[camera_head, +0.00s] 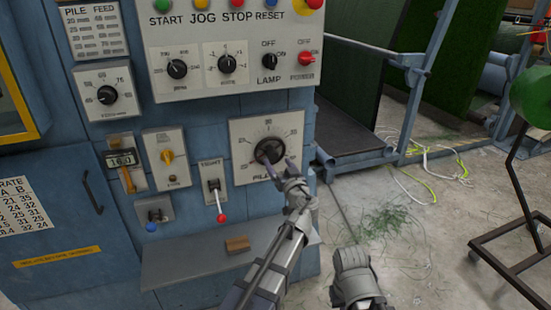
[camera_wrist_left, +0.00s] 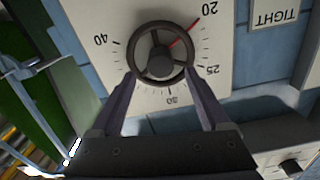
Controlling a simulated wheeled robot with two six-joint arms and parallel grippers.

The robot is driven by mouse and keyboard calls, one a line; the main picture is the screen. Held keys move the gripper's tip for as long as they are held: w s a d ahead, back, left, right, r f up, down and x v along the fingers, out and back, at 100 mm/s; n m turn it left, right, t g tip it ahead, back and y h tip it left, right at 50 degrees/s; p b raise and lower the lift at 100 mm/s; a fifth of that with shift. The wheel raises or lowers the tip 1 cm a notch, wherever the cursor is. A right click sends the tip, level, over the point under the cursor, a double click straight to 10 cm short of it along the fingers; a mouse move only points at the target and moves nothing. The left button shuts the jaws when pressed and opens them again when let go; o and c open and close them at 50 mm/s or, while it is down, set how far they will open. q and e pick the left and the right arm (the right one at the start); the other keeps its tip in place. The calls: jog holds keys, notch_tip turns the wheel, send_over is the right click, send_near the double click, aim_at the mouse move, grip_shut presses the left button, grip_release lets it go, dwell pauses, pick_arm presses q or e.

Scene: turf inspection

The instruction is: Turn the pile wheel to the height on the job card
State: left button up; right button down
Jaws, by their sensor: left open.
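The pile wheel (camera_head: 268,149) is a dark round handwheel on a pale dial plate at the panel's lower right. In the left wrist view the wheel (camera_wrist_left: 160,75) shows whole, and its red pointer (camera_wrist_left: 184,34) points close to the 20 mark, with 25, 30 and 40 elsewhere on the scale. My left gripper (camera_head: 279,168) is open at the wheel; in the wrist view its two fingers (camera_wrist_left: 160,88) stand on either side of the rim's near part. I cannot tell whether they touch it. I cannot make out which sheet is the job card.
A PILE FEED list (camera_head: 94,32) and a RATE sheet (camera_head: 24,207) are on the machine. A red-tipped TIGHT lever (camera_head: 215,200) is left of the dial. A small brown block (camera_head: 237,244) lies on the grey ledge (camera_head: 190,262). A grey part of mine shows at the bottom centre.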

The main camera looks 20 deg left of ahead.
aim_at(274, 157)
pick_arm(q)
jog(key=x, duration=0.5)
jog(key=shift+s, duration=0.1)
grip_shut()
dwell(0.5)
